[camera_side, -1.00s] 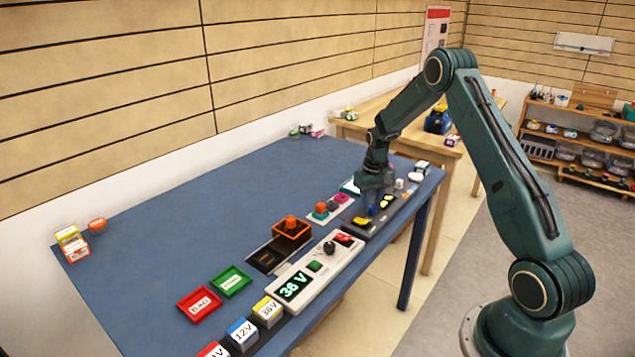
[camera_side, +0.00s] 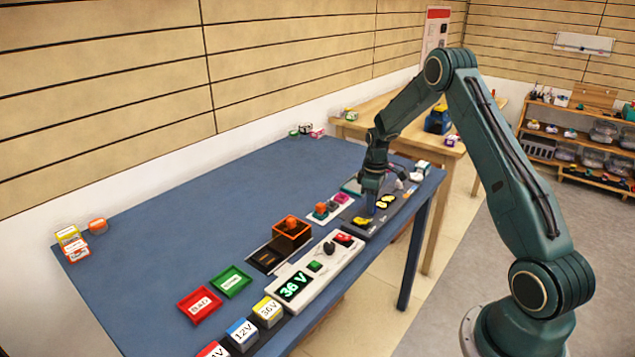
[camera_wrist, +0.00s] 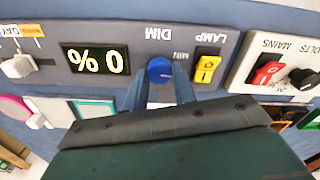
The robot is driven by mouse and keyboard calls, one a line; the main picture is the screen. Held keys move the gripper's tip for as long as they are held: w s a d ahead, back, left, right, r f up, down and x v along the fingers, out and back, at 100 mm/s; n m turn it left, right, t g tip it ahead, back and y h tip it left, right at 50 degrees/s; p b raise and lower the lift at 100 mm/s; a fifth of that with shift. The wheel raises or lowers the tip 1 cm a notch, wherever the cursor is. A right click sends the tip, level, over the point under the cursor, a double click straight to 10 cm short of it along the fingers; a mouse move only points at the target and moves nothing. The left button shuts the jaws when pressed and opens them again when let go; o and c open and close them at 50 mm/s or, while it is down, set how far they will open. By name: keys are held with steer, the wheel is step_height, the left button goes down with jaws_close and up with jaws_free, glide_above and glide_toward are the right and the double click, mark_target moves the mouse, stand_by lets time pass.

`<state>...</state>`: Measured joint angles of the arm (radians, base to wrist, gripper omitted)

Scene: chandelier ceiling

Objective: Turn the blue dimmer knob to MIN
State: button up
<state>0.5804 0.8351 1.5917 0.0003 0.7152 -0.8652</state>
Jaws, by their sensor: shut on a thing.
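The blue dimmer knob (camera_wrist: 160,70) is in the wrist view, on a grey panel (camera_wrist: 128,35) under the upside-down word DIM. The two fingers of my gripper (camera_wrist: 160,80) are shut on it, one on each side. A small MIN label is beside the knob on the right of the picture. The panel's display (camera_wrist: 96,59) appears upside down and reads 0 %. In the side view my gripper (camera_side: 371,208) points down at the dark panel, and the fingers mostly hide the knob there. The knob's pointer mark cannot be made out.
A yellow LAMP switch (camera_wrist: 207,69) is close beside the fingers. A white panel with a red MAINS switch (camera_wrist: 268,73) and a black knob (camera_wrist: 304,78) is next to it. A grey-white lever (camera_wrist: 18,66) is past the display. The left of the blue table (camera_side: 170,235) has free room.

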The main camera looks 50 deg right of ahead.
steer(key=shift+n, duration=0.3)
steer(key=o, duration=1)
steer(key=shift+r, duration=0.15)
step_height(320, 180, up, 14)
steer(key=shift+f, duration=0.2)
stand_by(0.3)
